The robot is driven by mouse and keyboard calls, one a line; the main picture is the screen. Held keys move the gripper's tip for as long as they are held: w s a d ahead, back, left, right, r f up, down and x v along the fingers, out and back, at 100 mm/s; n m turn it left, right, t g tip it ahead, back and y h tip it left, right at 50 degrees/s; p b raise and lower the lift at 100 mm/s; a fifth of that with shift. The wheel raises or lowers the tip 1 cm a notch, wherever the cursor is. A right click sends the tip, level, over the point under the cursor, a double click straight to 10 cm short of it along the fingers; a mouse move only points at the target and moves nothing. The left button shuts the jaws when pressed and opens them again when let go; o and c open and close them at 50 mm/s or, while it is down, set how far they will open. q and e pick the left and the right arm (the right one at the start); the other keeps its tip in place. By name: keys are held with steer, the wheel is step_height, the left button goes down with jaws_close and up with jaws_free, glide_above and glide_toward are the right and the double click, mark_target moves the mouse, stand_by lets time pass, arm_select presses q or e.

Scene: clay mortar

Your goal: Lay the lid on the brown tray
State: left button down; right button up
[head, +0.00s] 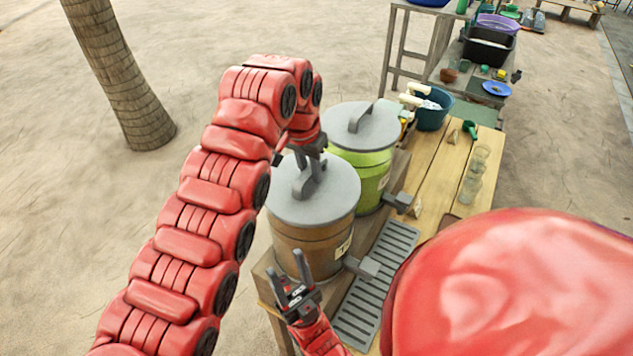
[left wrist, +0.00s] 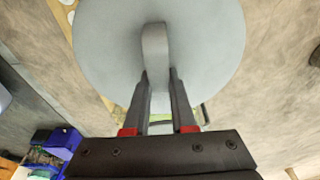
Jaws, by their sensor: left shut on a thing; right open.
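A round grey lid (head: 335,198) with an upright loop handle covers the top of a brown barrel-shaped container (head: 300,245). My left gripper (head: 311,158) is shut on the lid's handle from above. In the left wrist view the fingers (left wrist: 160,85) close on both sides of the handle, with the grey lid (left wrist: 105,50) beyond. I cannot tell whether the lid rests on the container or is slightly raised. A brown patch on the bench (head: 448,222), partly hidden by my red body, may be the brown tray. My right gripper (head: 290,285) is open and empty in front of the brown container.
A green container (head: 372,165) with its own grey lid (head: 368,127) stands close behind. A grey slatted grate (head: 375,285) lies right of the containers. Several clear glasses (head: 472,175) and a teal bucket (head: 433,110) are on the wooden bench (head: 440,165).

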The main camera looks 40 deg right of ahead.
arm_select(q)
steer(key=shift+r+p, duration=1.45)
steer(key=shift+r, duration=1.05)
